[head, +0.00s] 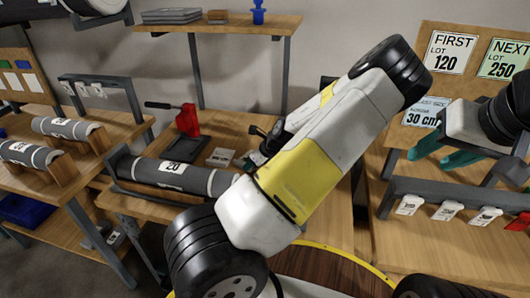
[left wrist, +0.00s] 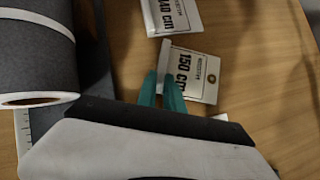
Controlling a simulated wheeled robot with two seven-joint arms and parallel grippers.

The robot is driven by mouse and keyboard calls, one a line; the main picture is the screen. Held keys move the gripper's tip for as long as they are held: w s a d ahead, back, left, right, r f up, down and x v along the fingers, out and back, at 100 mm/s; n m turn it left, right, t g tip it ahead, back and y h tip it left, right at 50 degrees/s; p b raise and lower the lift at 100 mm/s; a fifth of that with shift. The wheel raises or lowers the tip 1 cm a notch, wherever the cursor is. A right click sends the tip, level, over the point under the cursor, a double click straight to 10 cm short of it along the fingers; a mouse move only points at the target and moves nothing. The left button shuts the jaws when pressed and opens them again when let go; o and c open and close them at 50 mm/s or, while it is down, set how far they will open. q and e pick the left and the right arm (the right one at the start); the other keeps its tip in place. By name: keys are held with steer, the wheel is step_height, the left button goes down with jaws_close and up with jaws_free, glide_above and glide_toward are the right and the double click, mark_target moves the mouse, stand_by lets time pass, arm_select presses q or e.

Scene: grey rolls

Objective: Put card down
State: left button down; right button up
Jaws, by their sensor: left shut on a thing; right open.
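A white card marked "150 cm" (left wrist: 190,76) is between the teal fingertips of my left gripper (left wrist: 163,88), which is shut on it in the left wrist view. The card is at or just above the wooden tabletop; I cannot tell if it touches. A second white card, marked "140 cm" (left wrist: 175,15), lies just beyond it. In the head view, small white cards (head: 220,157) show beside my left gripper (head: 254,158), whose fingertips are mostly hidden by my arm. My right gripper (head: 445,158) is open and empty at the right, above a rack.
A grey roll marked "20" (head: 172,175) lies in a cradle left of the cards. A red tool (head: 189,120) stands behind it. At right, a grey rack (head: 455,196) holds several white tags below a board (head: 472,62) reading "FIRST LOT 120" and "NEXT LOT 250".

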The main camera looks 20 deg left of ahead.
arm_select(q)
steer(key=shift+f, duration=0.2)
steer(key=c, duration=1.9)
jaws_free()
steer(key=shift+f, duration=0.15)
steer(key=o, duration=0.4)
